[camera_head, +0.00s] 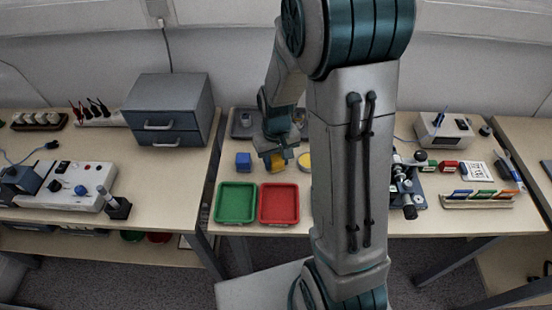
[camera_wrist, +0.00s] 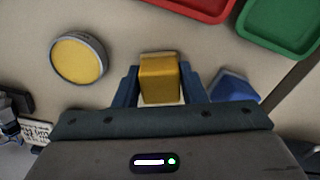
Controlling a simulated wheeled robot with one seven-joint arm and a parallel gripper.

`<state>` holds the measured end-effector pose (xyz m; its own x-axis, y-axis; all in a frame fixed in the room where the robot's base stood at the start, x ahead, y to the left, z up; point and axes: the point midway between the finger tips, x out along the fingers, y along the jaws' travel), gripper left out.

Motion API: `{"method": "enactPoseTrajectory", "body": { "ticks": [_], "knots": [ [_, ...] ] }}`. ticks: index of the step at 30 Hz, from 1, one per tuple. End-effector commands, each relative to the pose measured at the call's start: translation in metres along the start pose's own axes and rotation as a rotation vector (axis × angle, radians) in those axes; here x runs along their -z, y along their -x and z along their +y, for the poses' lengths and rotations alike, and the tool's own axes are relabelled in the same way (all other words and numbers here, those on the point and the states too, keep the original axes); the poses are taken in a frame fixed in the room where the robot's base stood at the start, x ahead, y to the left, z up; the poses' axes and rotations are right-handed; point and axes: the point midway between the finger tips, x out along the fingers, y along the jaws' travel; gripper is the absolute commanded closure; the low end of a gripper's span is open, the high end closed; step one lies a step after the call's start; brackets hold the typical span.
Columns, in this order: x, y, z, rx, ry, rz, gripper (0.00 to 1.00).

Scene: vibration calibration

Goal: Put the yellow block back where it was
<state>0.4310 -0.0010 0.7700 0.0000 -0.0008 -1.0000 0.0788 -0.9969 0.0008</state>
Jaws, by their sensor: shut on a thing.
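The yellow block (camera_wrist: 160,78) is between the two fingers of my gripper (camera_wrist: 165,88) in the wrist view, and the fingers are shut on it. In the head view the yellow block (camera_head: 277,162) shows below my gripper (camera_head: 275,155), over the table behind the red tray. I cannot tell whether the block touches the tabletop. The gap between the block and the tabletop is hidden.
A blue block (camera_head: 243,161) is close on the left. A round yellow-topped disc (camera_wrist: 78,57) is on the other side. A green tray (camera_head: 216,217) and a red tray (camera_head: 261,219) stand in front. My arm hides the table's middle.

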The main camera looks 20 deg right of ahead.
Motion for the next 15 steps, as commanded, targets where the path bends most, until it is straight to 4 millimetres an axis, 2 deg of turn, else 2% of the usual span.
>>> {"method": "enactPoseTrajectory", "body": {
  "ticks": [2,3,5,6,15],
  "knots": [
    [-0.0001,-0.004,0.0001,0.0,0.0,0.0,0.88],
    [0.0,-0.0041,0.0001,0.0,0.0,0.0,0.6],
    [0.0,-0.003,0.0001,0.0,0.0,0.0,0.43],
    [-0.0001,-0.003,0.0001,0.0,0.0,0.0,0.41],
    [0.0,-0.0006,0.0002,0.0,0.0,0.0,0.41]
  ]
}}
